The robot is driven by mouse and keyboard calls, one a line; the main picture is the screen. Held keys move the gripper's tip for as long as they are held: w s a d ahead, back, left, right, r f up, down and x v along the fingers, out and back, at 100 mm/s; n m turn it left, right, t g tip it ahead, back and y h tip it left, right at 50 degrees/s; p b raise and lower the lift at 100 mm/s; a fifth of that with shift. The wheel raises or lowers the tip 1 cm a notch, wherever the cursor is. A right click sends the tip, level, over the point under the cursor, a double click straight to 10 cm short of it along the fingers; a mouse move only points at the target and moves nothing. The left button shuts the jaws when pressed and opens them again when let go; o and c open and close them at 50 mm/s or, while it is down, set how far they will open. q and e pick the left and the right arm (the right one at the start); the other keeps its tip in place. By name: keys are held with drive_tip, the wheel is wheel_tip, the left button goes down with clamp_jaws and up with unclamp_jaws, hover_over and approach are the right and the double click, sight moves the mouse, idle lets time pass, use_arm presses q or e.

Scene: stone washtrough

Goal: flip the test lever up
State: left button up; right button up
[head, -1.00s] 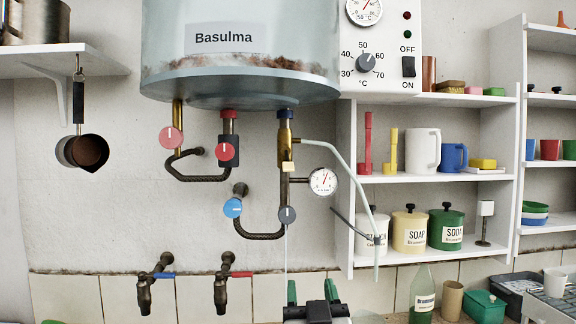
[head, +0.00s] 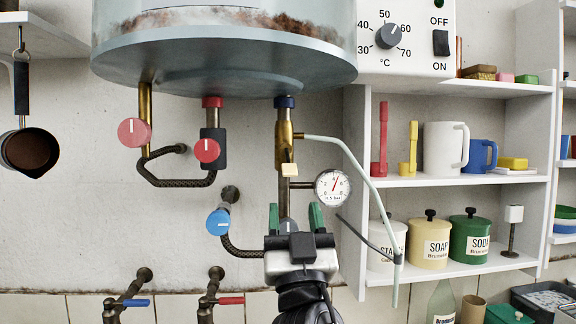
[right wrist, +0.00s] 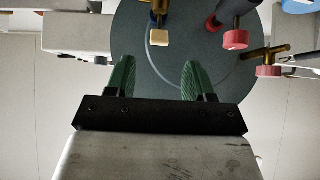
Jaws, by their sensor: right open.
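The test lever appears to be the small cream tab (head: 289,170) on the brass valve (head: 284,140) under the tank; it hangs downward. In the right wrist view the cream tab (right wrist: 159,38) shows beyond and between the fingertips. My right gripper (head: 295,217) is open, with its green fingers pointing up. It is below the tab and apart from it, with nothing between the fingers. The right wrist view also shows the open fingers (right wrist: 158,74). The grey knob (head: 286,226) is partly hidden behind the gripper. My left gripper is not in view.
The tank (head: 225,55) hangs above. A pressure gauge (head: 332,188) and a pale curved tube (head: 362,180) are close to the right of the valve. A blue knob (head: 219,222) and red knobs (head: 206,150) are to the left. Shelves (head: 440,180) stand at right.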

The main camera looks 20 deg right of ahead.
sight(291, 175)
drive_tip(key=p+x, duration=0.3)
drive_tip(key=x, duration=0.5)
drive_tip(key=shift+d+r, duration=0.1)
drive_tip(key=shift+r, duration=0.3)
drive_tip(key=shift+w+r, duration=0.25)
drive_tip(key=shift+w, duration=0.1)
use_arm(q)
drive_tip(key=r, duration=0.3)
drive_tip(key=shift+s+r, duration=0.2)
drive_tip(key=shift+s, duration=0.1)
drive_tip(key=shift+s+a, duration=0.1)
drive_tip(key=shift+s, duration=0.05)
use_arm(e)
clamp_jaws()
